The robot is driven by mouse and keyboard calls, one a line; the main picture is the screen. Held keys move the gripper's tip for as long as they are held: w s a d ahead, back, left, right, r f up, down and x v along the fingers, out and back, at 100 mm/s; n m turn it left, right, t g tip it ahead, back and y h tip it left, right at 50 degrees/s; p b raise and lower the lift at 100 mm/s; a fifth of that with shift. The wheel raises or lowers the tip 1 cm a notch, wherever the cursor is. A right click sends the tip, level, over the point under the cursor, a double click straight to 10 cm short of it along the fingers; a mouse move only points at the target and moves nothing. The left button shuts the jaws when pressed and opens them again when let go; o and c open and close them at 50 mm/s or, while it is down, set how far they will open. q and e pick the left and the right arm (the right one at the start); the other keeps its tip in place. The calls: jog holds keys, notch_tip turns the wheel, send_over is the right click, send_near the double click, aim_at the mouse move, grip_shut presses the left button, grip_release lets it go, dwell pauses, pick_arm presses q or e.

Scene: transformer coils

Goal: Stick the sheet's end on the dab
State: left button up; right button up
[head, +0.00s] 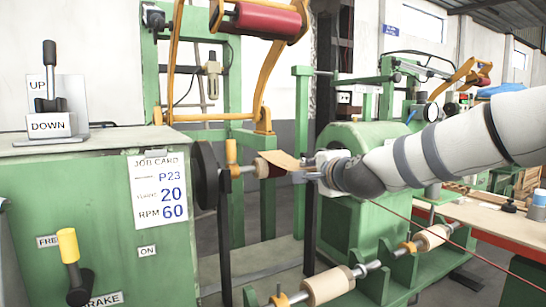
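The tan sheet (281,159) wraps over a dark red coil (263,169) on the winding shaft, at the middle of the head view. Its free end stretches right to my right gripper (301,173). My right gripper appears shut on that end, just right of the coil; the fingers are small and partly hidden. I cannot make out the dab. My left gripper is not in view.
A green cabinet (105,240) with levers and a job card (159,190) stands at left. A lower shaft with cream spools (328,284) runs below the gripper. A thin red wire (440,235) crosses at right. A workbench (490,222) stands at far right.

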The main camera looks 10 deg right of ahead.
jog(key=shift+o, duration=0.4)
jog(key=shift+r, duration=0.1)
jog(key=a+v, duration=0.1)
jog(key=v, duration=1.1)
jog(key=s+f+n+g, duration=0.3)
jog(key=f, duration=1)
jog(key=s+f+n+g, duration=0.2)
jog(key=s+f+g, duration=0.1)
jog(key=f, duration=0.9)
jog(key=s+f+n+g, duration=0.35)
jog(key=s+f, duration=0.65)
jog(key=f, duration=0.4)
jog(key=s+d+f+n+g, duration=0.1)
jog(key=s+f, duration=0.3)
jog(key=s, duration=0.6)
jog(key=s+d+f+n+g, duration=0.1)
jog(key=s+f+n+g, duration=0.3)
jog(key=s, duration=0.7)
jog(key=s+d+f+n+g+h, duration=0.1)
jog(key=s+f+n+g, duration=0.1)
jog(key=s, duration=0.9)
jog(key=shift+s+f+n+g, duration=0.25)
jog(key=shift+f+n+g, duration=0.1)
jog(key=shift+f+g, duration=0.5)
jog(key=shift+w, duration=0.15)
